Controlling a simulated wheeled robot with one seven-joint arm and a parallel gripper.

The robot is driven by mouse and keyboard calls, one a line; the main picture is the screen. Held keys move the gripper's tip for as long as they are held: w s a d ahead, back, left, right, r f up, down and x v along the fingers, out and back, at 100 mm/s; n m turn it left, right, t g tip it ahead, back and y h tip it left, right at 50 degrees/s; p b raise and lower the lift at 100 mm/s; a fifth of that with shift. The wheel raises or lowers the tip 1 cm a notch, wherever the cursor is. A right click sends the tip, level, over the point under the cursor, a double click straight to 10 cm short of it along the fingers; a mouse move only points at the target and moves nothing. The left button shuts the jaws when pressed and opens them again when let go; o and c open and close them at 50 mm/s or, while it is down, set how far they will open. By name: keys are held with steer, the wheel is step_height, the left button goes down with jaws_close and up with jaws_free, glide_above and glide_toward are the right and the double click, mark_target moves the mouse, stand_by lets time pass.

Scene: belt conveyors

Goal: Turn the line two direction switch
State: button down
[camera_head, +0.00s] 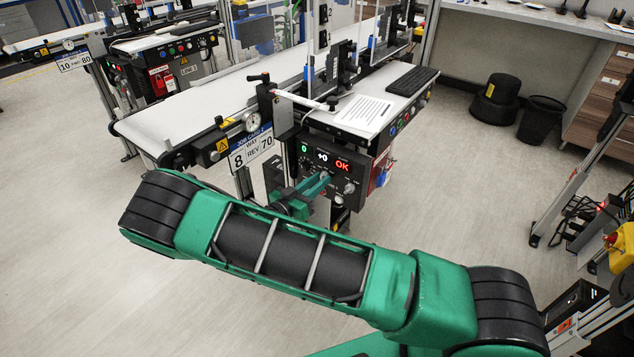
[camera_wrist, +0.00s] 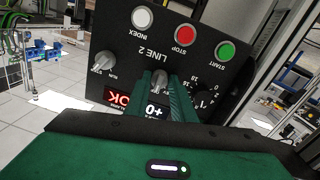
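The line two control panel (camera_head: 335,168) is on the front end of the middle conveyor. In the wrist view the LINE 2 panel (camera_wrist: 125,40) appears upside down. The grey direction switch (camera_wrist: 160,79) is a small knob in its middle, partly hidden by my fingers. My gripper (camera_head: 325,177) is at the panel, and its two green fingers (camera_wrist: 161,86) stand on either side of the switch, with a narrow gap between them. I cannot tell whether they press on it. The display (camera_wrist: 156,111) beside the switch reads +0.
On the panel are a RUN knob (camera_wrist: 103,62), a scaled dial (camera_wrist: 205,98), and INDEX (camera_wrist: 142,17), STOP (camera_wrist: 185,34) and START (camera_wrist: 225,50) buttons. A red OK display (camera_wrist: 117,98) is lit. A keyboard (camera_head: 413,81) and paper (camera_head: 364,112) lie above the panel.

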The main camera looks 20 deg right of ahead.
steer(key=shift+w+a+n, duration=0.1)
steer(key=shift+n, duration=0.2)
steer(key=n, duration=0.4)
steer(key=c, duration=2.5)
jaws_free()
steer(key=shift+a+f+n+t, duration=0.1)
steer(key=shift+n+t, duration=0.2)
steer(key=shift+n, duration=2)
steer(key=shift+c, duration=0.2)
jaws_close()
steer(key=o, duration=0.9)
jaws_free()
steer(key=shift+f, duration=0.1)
steer(key=shift+o, duration=0.6)
